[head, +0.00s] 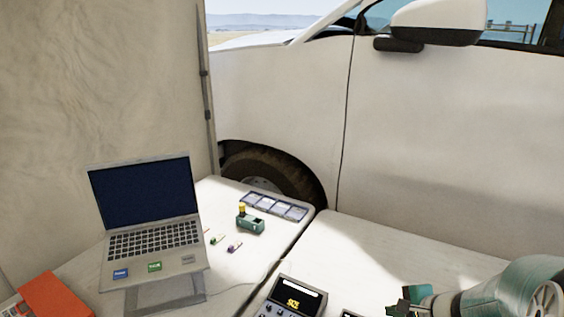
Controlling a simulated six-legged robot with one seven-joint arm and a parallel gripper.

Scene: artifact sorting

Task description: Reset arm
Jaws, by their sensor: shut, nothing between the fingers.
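My gripper (400,302) shows at the bottom right, small and dark, at the end of my teal and grey arm. It is shut and empty. It is over or near the right-hand white table (385,250), to the right of a dark device with a lit yellow display (293,302). How high it is above the table I cannot tell. Part of my arm is cut off by the frame's lower right edge.
An open laptop (150,240) stands on a stand at left, an orange box (55,295) beside it. A green device with a yellow top (250,222), a compartment tray (274,207) and small coloured items (234,246) lie mid-table. A white car (430,150) stands behind.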

